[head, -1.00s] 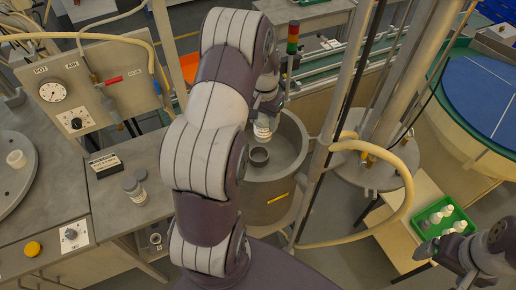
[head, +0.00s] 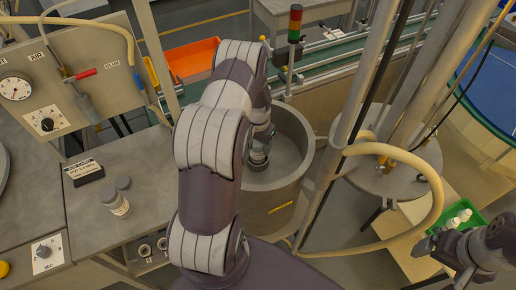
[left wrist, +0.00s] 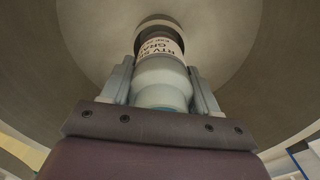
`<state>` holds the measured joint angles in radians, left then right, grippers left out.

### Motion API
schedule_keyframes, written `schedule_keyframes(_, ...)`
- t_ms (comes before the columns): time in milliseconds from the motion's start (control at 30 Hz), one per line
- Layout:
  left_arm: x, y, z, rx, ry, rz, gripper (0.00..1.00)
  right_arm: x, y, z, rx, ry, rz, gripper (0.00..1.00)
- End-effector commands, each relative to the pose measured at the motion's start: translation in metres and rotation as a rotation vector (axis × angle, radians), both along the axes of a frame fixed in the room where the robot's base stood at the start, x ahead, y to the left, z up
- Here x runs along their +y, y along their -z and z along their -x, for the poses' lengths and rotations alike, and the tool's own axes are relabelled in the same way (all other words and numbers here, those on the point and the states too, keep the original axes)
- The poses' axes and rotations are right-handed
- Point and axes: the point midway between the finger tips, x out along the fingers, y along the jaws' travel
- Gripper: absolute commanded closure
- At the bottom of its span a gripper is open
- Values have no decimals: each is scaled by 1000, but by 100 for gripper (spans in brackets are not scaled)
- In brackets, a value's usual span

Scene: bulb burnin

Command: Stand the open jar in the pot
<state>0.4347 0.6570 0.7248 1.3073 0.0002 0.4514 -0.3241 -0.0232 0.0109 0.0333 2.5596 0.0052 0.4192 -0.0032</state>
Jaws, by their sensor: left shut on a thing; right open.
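The pot (head: 292,205) is a wide grey open cylinder in the middle of the head view. My left gripper (head: 262,132) reaches down into it, partly hidden by my own arm. In the left wrist view my left gripper (left wrist: 162,88) is shut on a pale jar (left wrist: 160,72) with a printed label. My right gripper (head: 450,249) is open and empty at the lower right.
A green tray (head: 462,222) with white items lies at the right. A post and a beige hose (head: 433,205) stand close right of the pot.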

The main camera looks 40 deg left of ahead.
Motion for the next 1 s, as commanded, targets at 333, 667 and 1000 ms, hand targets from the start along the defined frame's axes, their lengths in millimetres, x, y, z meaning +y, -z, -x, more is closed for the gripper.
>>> schedule_keyframes(333,0,26,0,-2,0,0,81,0,-7,0,0,0,0,8)
schedule_keyframes(667,0,28,0,0,0,0,14,0,-5,0,0,0,0,8)
schedule_keyframes(1000,0,16,-1,-3,0,-1,14,0,-1,0,0,0,0,8)
